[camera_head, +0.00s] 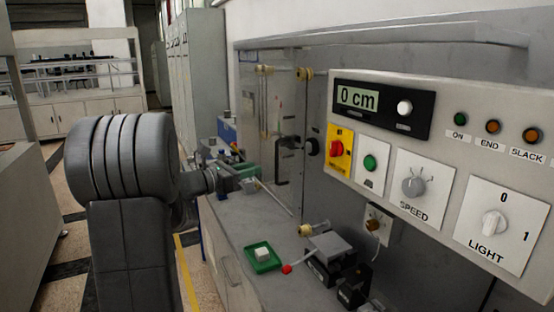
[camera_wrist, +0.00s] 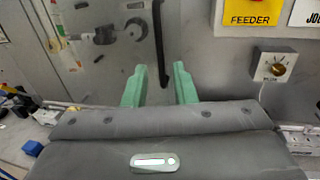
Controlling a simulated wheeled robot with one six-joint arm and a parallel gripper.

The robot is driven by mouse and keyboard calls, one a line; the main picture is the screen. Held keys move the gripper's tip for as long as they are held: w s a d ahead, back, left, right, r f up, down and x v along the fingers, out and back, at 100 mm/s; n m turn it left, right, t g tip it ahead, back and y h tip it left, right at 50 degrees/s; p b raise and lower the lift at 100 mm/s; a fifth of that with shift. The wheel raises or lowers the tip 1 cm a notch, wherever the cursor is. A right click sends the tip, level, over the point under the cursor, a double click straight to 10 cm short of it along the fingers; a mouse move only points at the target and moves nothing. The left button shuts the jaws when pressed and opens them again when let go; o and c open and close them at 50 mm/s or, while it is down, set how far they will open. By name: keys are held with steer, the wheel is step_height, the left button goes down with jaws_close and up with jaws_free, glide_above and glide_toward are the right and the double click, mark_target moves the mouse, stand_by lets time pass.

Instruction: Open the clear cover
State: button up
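The clear cover (camera_head: 262,105) is a see-through panel in the middle of the head view, standing upright on the machine. It appears closed. A black vertical bar handle (camera_head: 283,165) is on it; in the wrist view the handle (camera_wrist: 158,42) runs down from the top edge, its lower end lined up between my fingertips. My gripper (camera_wrist: 159,84) has two green fingers spread apart with nothing between them that I can see held. In the head view my gripper (camera_head: 244,171) is left of the handle, apart from it. The exact depth gap is hard to tell.
A control panel (camera_head: 440,150) with knobs and an "0 cm" display is right of the cover. On the bench (camera_head: 237,228) are a green tray (camera_head: 262,265) with a white block and a red-tipped lever (camera_head: 287,269). A blue object (camera_wrist: 32,147) lies at lower left.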

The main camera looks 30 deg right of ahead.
steer(key=p, duration=0.2)
glide_above(277, 180)
steer(key=shift+w+d, duration=0.15)
steer(key=shift+w, duration=0.1)
steer(key=shift+c, duration=0.3)
jaws_close()
